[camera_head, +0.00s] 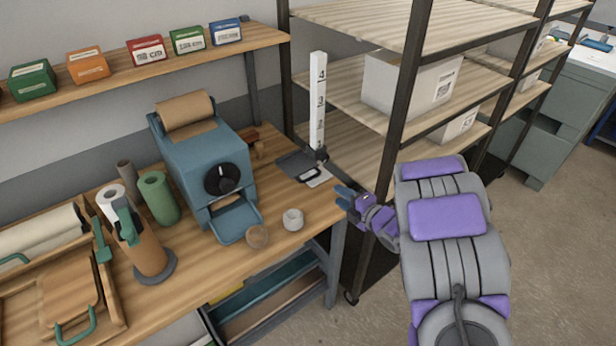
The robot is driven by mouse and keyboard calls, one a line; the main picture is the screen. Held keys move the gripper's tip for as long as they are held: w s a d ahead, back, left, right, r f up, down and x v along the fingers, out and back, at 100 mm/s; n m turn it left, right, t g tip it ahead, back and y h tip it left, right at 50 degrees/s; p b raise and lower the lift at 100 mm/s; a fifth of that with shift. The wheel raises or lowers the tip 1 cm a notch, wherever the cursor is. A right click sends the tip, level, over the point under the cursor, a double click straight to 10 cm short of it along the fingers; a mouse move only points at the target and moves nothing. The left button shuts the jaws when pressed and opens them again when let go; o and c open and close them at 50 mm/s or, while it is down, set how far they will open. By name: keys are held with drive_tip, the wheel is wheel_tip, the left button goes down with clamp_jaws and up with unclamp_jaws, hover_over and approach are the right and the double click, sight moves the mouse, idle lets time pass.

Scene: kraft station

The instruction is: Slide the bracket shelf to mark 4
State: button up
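A white upright post (318,92) with black numbered marks stands at the back right of the wooden bench. Its 4 is near the top and a 3 shows lower down; the lower marks are small and hard to read. A dark bracket (322,154) sits at the foot of the post, low on the scale, beside a dark flat plate (292,164). Which of these dark parts is the bracket shelf is hard to tell. My gripper (343,193) is just right of and in front of the post's foot, near the bench edge. It appears empty; its finger gap is unclear.
A blue machine (200,160) with a paper roll stands left of the post. A metal-framed rack (405,90) with cartons stands close at right.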

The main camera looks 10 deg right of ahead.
drive_tip(key=b, duration=0.2)
approach(307, 161)
drive_tip(key=a+f, duration=0.1)
drive_tip(key=w+a+f, duration=0.1)
drive_tip(key=a, duration=0.1)
drive_tip(key=w+a+f, duration=0.1)
drive_tip(key=a, duration=0.1)
drive_tip(key=shift+a, duration=0.25)
